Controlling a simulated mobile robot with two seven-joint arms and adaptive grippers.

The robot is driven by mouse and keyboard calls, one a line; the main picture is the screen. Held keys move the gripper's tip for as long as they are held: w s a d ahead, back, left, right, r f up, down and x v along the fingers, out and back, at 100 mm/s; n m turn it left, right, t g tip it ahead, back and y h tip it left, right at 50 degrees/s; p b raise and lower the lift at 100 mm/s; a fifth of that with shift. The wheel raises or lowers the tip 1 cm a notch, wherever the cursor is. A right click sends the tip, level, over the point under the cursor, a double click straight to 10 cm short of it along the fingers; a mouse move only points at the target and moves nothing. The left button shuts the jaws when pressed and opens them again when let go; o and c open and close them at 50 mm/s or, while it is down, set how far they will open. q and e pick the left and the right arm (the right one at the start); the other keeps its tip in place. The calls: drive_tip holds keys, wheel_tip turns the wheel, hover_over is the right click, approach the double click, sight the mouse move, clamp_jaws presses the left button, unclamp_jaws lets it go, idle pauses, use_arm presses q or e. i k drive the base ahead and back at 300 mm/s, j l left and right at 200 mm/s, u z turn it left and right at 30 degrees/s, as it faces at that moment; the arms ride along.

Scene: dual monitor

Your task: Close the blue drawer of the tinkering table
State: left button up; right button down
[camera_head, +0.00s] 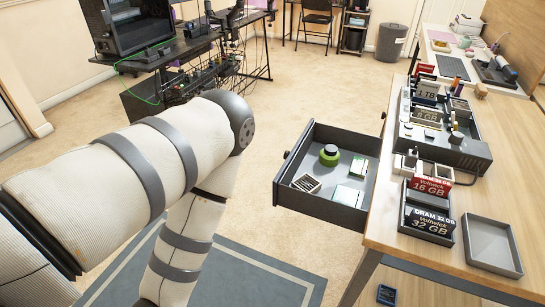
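A drawer (300,196) of the wooden tinkering table (385,237) is pulled far out to the left, over the floor. It looks dark grey, with a slightly bluish inside; I cannot see a clearly blue drawer. It holds a round green item (329,156) and several small boxes or cards. A small dark knob shows on its front panel. My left arm comes in from the left, bends at an elbow left of the drawer front and runs down out of the picture. Its gripper is outside the view. My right arm and gripper are not visible.
On the table stand a grey device (452,148), a bin of memory modules (402,215) and an empty grey tray (490,245). A desk with a monitor (138,25) is at the back left. Carpet (290,100) lies clear beyond the drawer; a grey-blue rug (235,280) lies below.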

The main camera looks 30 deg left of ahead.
sight(304, 158)
drive_tip(key=i+j+z, duration=0.1)
drive_tip(key=j, duration=0.6)
drive_tip(key=j+z, duration=0.15)
drive_tip(key=j, duration=0.55)
drive_tip(key=i+j, duration=0.2)
drive_tip(key=i+j+z, duration=0.1)
drive_tip(key=j, duration=0.25)
drive_tip(key=i, duration=0.05)
